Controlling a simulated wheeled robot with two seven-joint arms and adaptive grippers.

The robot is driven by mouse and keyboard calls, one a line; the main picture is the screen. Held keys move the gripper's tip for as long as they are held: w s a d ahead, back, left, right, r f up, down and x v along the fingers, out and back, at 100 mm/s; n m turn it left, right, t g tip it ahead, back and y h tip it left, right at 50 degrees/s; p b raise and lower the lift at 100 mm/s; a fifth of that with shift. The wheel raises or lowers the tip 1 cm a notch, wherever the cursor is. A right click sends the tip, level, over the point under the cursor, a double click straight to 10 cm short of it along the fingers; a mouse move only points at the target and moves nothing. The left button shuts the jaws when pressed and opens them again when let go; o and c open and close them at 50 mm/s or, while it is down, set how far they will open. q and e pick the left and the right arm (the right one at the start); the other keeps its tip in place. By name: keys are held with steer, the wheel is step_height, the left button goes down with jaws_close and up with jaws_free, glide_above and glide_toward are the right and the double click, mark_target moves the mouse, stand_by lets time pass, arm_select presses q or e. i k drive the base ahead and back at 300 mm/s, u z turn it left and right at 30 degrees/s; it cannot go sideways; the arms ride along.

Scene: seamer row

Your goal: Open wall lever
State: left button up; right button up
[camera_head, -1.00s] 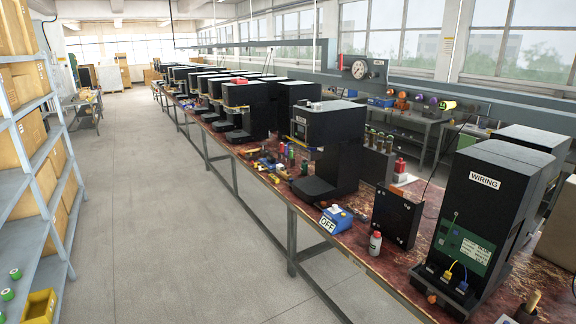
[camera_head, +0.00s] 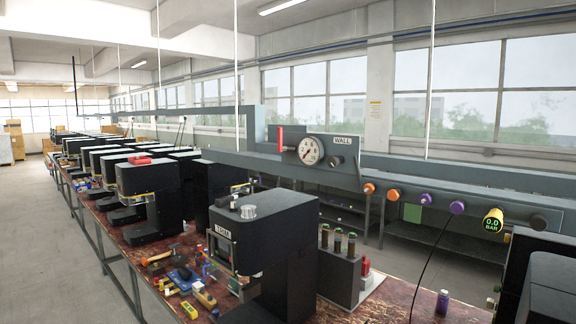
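A grey panel labelled WALL (camera_head: 345,172) is mounted on the rail above the bench. A red lever (camera_head: 280,139) stands upright at the panel's left end. Beside it on the panel are a round white dial gauge (camera_head: 310,151) and a small dark knob (camera_head: 336,160). Neither of my grippers shows in the head view, and nothing touches the lever.
A black machine (camera_head: 270,240) stands on the worn red bench in front of the panel. Several coloured knobs and a 0.0 BAR readout (camera_head: 493,221) line the rail to the right. Tools lie on the bench at lower left. Open floor lies at far left.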

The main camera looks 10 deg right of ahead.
mark_target(280, 149)
steer(key=u, duration=0.1)
steer(key=i, duration=0.95)
steer(key=u, duration=1.1)
steer(key=i, duration=1.25)
steer(key=z, duration=0.4)
